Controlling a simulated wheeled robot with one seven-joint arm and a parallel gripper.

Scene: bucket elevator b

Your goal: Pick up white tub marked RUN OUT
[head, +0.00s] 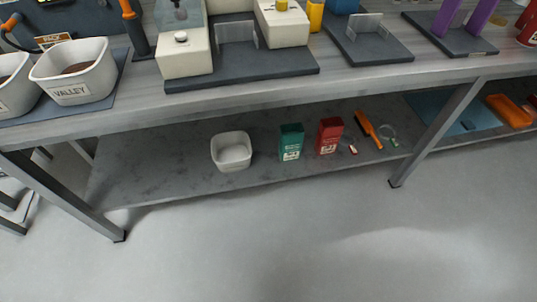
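An empty white tub (233,166) stands upright on the lower shelf of the workbench, left of a green box. I see no readable marking on it from here. Another white tub (75,92), labelled VALLEY and holding brown material, stands on the benchtop at the left. A third white tub (14,97) is cut off by the left edge, and its label cannot be read. No tub that I can read as RUN OUT shows. My gripper is not in view.
On the lower shelf (150,171) are a green box (291,142), a red box (329,136) and an orange-handled tool (369,130). The benchtop edge (240,97) overhangs the shelf. Bench legs (437,130) stand at both sides. The floor (270,240) in front is clear.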

